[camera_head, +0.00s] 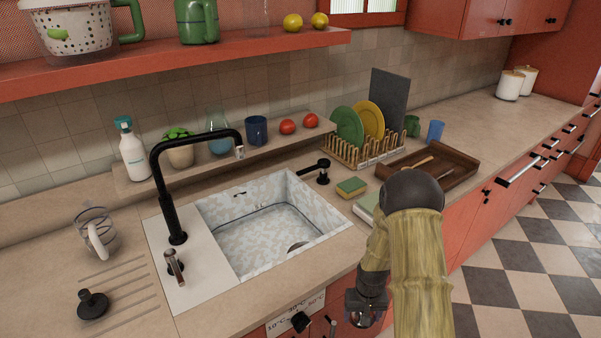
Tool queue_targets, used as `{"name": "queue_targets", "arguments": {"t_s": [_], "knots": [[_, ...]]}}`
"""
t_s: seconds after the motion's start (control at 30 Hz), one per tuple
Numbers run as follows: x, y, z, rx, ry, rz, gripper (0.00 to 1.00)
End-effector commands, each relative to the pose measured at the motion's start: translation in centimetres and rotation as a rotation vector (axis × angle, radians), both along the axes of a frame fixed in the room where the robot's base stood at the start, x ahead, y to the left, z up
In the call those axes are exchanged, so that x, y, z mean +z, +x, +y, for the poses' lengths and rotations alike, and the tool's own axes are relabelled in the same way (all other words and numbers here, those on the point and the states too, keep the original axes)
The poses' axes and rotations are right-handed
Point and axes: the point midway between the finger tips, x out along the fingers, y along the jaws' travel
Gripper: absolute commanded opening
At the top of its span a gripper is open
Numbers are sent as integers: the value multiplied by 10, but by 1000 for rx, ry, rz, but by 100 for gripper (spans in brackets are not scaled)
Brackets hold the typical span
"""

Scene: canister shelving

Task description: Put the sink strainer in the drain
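A dark round piece with an upright knob, which looks like the sink strainer (92,304), lies on the grooved counter at the lower left. The white patterned sink (318,205) is in the middle, with the drain (297,246) partly visible at its near right floor. My gripper (365,308) hangs at the front of the counter, right of and below the sink, far from the strainer. It is small and dark here, so I cannot tell whether its fingers are open.
A glass mug (97,232) stands behind the strainer. A sponge (351,187), a dish rack (365,150) and a wooden tray (440,165) are to the right. A low shelf (130,183) runs behind.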

Motion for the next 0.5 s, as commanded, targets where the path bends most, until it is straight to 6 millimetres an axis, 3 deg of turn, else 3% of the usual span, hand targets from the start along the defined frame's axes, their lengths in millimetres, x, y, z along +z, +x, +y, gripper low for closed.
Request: {"name": "queue_targets", "arguments": {"t_s": [0.37, 0.5], "knots": [[-5, 0, -1, -3, 0, 0, 49], [-5, 0, 11, 2, 0, 0, 49]]}}
